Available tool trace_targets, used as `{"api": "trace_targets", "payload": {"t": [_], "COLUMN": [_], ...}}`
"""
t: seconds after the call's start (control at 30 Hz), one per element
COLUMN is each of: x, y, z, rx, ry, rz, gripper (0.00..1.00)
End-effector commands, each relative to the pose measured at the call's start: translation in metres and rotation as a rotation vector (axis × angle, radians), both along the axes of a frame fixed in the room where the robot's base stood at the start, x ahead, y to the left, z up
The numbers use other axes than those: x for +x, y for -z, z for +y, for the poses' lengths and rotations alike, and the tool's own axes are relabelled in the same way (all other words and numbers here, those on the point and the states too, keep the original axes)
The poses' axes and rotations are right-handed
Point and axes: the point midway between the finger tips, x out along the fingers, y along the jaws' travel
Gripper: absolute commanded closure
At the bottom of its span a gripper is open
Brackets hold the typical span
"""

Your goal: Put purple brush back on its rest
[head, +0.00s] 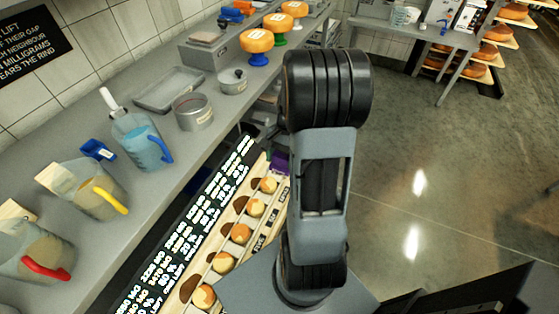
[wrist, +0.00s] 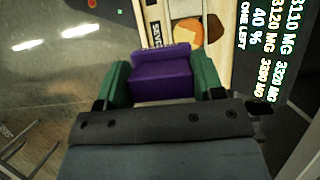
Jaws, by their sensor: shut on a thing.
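The purple brush (wrist: 161,78) is in the wrist view, a blocky purple body held between two green fingers. My gripper (wrist: 162,80) is shut on it from both sides. In the head view, a small purple patch of the brush (head: 280,162) shows just left of my arm, at the far end of the wooden board. The rest of my gripper is hidden behind my arm there. I cannot pick out the brush's rest in either view.
A wooden board (head: 211,268) with several round cheese pieces lies beside a lit text panel (head: 180,250). Left, a grey counter (head: 150,200) bears several jugs, a blue scoop (head: 98,150), a tray (head: 168,90) and a metal pot (head: 193,111). Open floor (head: 440,180) lies right.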

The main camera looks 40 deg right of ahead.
Motion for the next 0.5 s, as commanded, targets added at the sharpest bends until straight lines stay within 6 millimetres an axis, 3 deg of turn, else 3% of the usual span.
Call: {"api": "trace_targets", "payload": {"t": [0.2,0.5], "x": [0.045,0.073], "y": [0.027,0.068], "z": [-0.031,-0.050], "rx": [0.002,0.001], "ry": [-0.002,-0.004], "rz": [0.004,0.001], "gripper": [0.57,0.57]}}
